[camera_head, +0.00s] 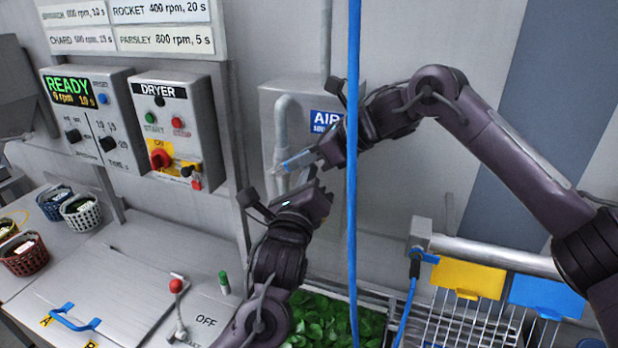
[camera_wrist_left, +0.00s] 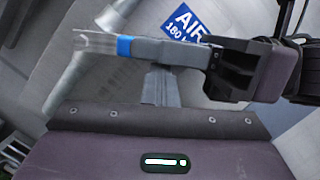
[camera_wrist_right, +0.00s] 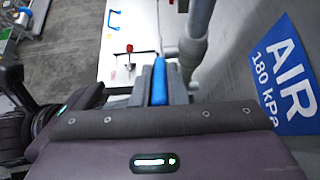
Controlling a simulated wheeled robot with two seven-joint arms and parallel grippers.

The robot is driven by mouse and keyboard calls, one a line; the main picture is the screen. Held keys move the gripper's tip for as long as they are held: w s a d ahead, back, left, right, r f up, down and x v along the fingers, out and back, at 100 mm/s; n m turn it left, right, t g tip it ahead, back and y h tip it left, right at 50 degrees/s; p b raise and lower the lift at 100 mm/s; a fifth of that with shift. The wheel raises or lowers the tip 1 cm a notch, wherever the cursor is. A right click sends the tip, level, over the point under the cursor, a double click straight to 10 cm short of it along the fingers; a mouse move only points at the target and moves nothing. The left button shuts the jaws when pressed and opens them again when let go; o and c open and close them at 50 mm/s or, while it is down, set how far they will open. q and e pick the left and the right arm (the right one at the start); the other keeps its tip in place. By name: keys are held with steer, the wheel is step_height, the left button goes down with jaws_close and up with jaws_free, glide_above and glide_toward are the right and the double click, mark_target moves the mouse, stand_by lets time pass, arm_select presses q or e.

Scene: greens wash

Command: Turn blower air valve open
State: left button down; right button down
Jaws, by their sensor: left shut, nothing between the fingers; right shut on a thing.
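The air valve's blue-sleeved lever (camera_head: 298,160) reaches sideways from the grey air pipe (camera_head: 282,130) on the wall, beside the blue AIR sign (camera_head: 324,121). My right gripper (camera_head: 318,157) is shut on the lever. The lever's blue part also shows between its fingers in the right wrist view (camera_wrist_right: 159,82), and its bare metal end shows in the left wrist view (camera_wrist_left: 92,41). My left gripper (camera_head: 312,184) is shut and empty, just below the right gripper. Its fingers show in the left wrist view (camera_wrist_left: 160,85), close under the right gripper's fingers. The valve body is partly hidden.
The dryer control box (camera_head: 190,110) is on the wall at left. Greens (camera_head: 320,318) lie in a tray below. A red-knobbed lever (camera_head: 177,288) stands on the counter, with baskets (camera_head: 82,212) further left.

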steer(key=c, duration=1.6)
jaws_free()
steer(key=shift+d+r, duration=0.1)
steer(key=shift+o, duration=0.8)
steer(key=shift+f, duration=0.2)
